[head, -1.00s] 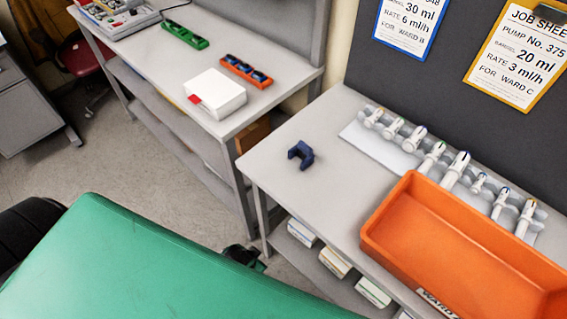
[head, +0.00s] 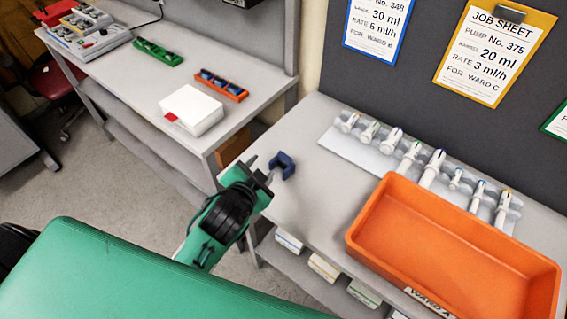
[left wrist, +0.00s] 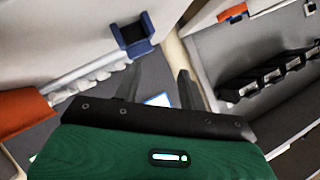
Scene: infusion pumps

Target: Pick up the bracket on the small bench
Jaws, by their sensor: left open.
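The bracket is a small dark blue U-shaped piece (head: 283,166) on the near left part of the small bench (head: 312,178). In the left wrist view the bracket (left wrist: 134,36) shows at the upper left, beyond the fingers. My left gripper (head: 262,167) is open, with its fingertips just left of the bracket in the head view. In the left wrist view its two dark fingers (left wrist: 157,82) are spread with nothing held between them. Whether a finger touches the bracket I cannot tell. My right gripper is not in view.
An orange bin (head: 452,252) fills the bench's right part. Behind it, several syringes (head: 430,170) stand in a white rack. A longer bench on the left holds a white box (head: 192,110) and green (head: 157,52) and orange (head: 221,85) trays. A gap separates the benches.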

